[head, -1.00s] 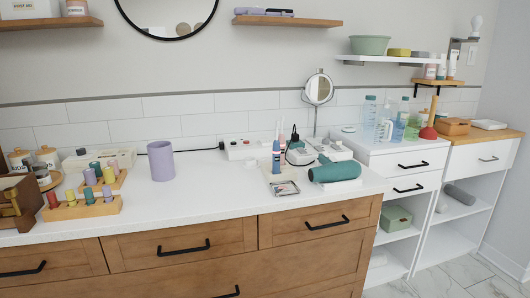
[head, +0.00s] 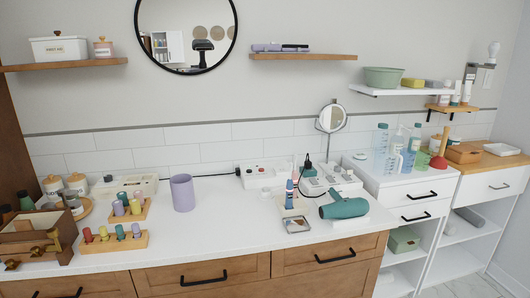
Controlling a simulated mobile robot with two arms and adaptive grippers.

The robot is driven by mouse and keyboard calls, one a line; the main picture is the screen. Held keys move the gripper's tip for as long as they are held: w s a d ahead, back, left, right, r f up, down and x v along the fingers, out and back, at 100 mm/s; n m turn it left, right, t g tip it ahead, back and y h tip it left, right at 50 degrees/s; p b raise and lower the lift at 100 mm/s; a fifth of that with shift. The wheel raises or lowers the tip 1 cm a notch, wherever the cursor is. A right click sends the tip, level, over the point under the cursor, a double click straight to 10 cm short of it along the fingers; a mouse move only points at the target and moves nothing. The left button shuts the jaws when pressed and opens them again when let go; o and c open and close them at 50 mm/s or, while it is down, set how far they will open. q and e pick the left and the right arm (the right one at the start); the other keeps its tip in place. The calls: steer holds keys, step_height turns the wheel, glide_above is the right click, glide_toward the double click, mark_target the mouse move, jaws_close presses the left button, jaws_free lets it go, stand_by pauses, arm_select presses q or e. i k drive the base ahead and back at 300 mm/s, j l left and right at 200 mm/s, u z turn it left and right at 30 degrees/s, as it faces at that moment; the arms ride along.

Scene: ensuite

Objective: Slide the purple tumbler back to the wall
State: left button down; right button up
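The purple tumbler (head: 182,193) stands upright on the white countertop (head: 228,224), left of the middle of the head view. A strip of countertop lies between it and the white tiled wall (head: 192,155) behind. A black cord runs along the back of the counter behind the tumbler. Neither of my grippers shows in the head view.
Wooden racks with coloured pegs (head: 113,242) stand left of the tumbler. A teal hair dryer (head: 344,208) lies further right. The counter in front of the tumbler is clear.

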mark_target(181, 187)
steer(key=i+l, duration=0.15)
steer(key=i+l+u, duration=0.7)
steer(key=i+l, duration=0.3)
steer(key=l, duration=0.1)
